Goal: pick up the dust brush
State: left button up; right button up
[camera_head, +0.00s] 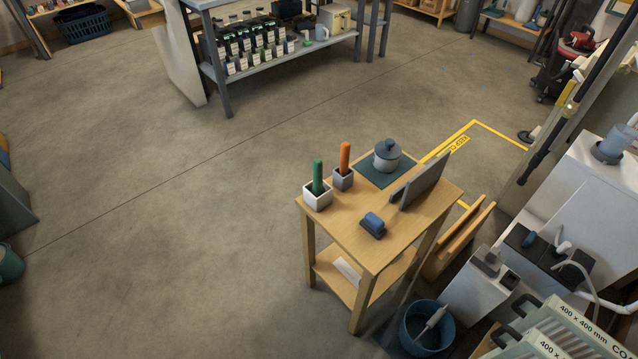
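A small wooden table (345,232) stands right of the middle. A small blue item with a dark base (374,222) lies on its top near the front; it looks like the dust brush, but it is too small to be certain. A blue bucket (407,338) on the floor in front of the table holds a pale, long-handled thing (433,320) that I cannot identify. Neither of my grippers shows in the head view.
The table also bears a green stick in a white pot (318,197), an orange stick in a grey pot (343,178), a lidded grey pot (387,157) and an upright grey panel (426,180). White units (575,205) crowd the right.

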aim_at(318, 190)
jog(key=i+j+z, duration=0.5)
jog(key=j, duration=0.25)
jog(key=i+j+z, duration=0.25)
jog(key=j, duration=0.25)
jog(key=i, duration=0.1)
